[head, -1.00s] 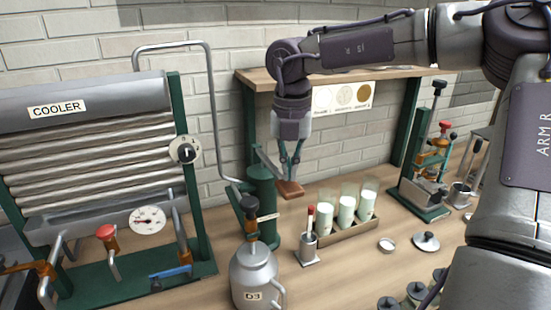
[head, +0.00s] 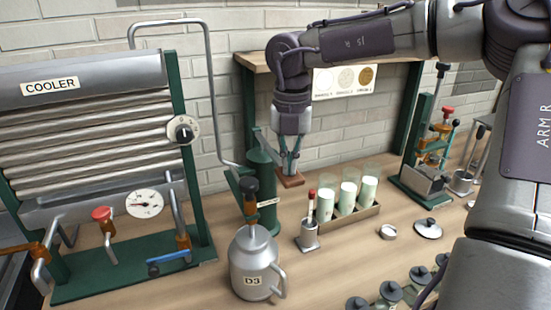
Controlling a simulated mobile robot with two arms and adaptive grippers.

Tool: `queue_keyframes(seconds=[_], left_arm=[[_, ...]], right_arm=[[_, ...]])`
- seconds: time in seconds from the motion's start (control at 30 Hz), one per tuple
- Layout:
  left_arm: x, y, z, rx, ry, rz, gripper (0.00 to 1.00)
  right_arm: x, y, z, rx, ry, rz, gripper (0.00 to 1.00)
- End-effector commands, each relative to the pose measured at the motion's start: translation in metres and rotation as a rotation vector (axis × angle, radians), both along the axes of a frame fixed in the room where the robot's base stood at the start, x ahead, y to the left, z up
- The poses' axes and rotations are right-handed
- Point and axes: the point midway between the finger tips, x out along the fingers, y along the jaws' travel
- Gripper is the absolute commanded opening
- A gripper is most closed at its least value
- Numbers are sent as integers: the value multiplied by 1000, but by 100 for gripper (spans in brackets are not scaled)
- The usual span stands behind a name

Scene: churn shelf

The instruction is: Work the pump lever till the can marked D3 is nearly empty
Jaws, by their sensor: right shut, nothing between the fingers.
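The can marked D3 (head: 251,263) is a grey metal can with a side handle, upright on the bench below a valve with a black knob (head: 249,186). How full it is cannot be seen. The green pump cylinder (head: 263,185) stands behind it. A brown pad (head: 291,180), seemingly the end of the pump lever, lies low just right of the cylinder. My right gripper (head: 289,168) points down with its fingers shut and empty, at the top of this pad, seemingly touching it. My left gripper is out of view.
The cooler (head: 90,130) with its pipes stands at the left. A green press (head: 428,165) is at the far right. Several lidded jars (head: 391,292) line the front edge.

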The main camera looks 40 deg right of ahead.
Motion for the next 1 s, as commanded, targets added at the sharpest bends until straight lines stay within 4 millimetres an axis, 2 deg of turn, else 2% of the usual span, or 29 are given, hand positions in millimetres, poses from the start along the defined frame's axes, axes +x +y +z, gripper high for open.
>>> queue_keyframes(seconds=[0.03,0.7,0.87,1.0], left_arm=[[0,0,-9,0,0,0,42],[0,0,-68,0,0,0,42],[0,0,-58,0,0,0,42],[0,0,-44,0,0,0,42]], right_arm=[[0,0,-11,-1,2,0,0],[-1,0,-78,0,4,0,0],[0,0,-67,0,3,0,0],[0,0,-47,-1,1,0,0]])
